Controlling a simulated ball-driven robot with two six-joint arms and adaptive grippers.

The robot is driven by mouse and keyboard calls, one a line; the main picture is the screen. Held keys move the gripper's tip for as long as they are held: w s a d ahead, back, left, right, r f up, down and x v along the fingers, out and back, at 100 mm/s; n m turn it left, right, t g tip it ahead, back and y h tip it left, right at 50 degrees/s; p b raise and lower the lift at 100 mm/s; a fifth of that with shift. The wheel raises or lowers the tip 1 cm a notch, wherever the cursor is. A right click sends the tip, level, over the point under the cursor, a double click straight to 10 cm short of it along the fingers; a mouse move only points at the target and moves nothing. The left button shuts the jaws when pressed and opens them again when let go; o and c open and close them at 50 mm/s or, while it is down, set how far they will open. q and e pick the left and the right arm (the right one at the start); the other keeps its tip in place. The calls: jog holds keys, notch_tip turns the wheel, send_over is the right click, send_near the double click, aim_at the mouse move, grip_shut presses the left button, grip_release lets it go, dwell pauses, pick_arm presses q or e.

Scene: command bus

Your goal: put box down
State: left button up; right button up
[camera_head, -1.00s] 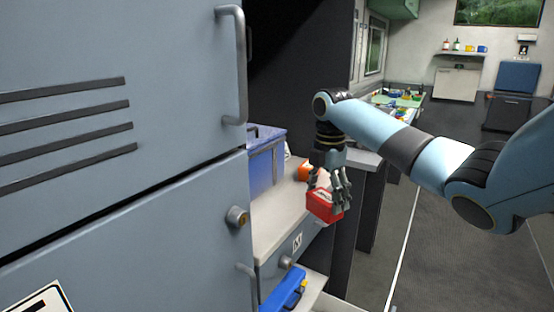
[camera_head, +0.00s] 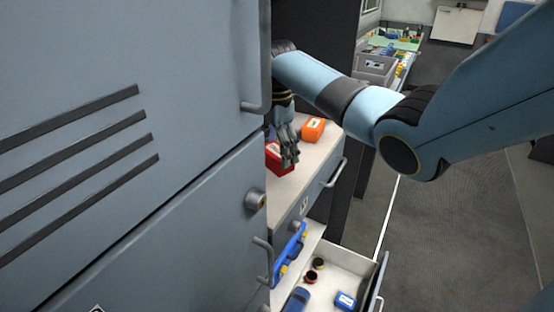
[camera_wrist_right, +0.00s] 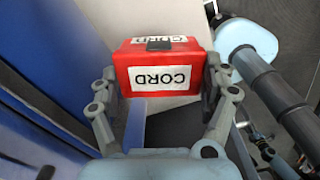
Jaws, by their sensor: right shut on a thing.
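The red box (camera_head: 275,157) is at the left part of the white counter top (camera_head: 313,165), partly hidden by the cabinet edge and my gripper. My right gripper (camera_head: 289,155) is shut on it, pointing down. In the right wrist view the red box (camera_wrist_right: 160,68) carries white labels reading CORD and sits between the two fingers of my right gripper (camera_wrist_right: 160,95). I cannot tell whether the box touches the counter. My left gripper is not in view.
An orange box (camera_head: 313,129) stands on the counter right of the red box. A tall grey-blue cabinet (camera_head: 130,130) fills the left. Below the counter an open drawer (camera_head: 345,265) holds small items. A blue case (camera_head: 290,250) is beside it. A blue surface (camera_wrist_right: 40,110) shows in the wrist view.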

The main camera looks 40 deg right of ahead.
aim_at(277, 152)
jog(key=shift+f, duration=2)
jog(key=o, duration=1.1)
jog(key=shift+f, duration=0.1)
jog(key=shift+o, duration=0.2)
notch_tip(277, 152, up, 12)
jog(key=shift+r+b, duration=0.15)
jog(key=shift+b, duration=0.15)
jog(key=shift+s, duration=0.15)
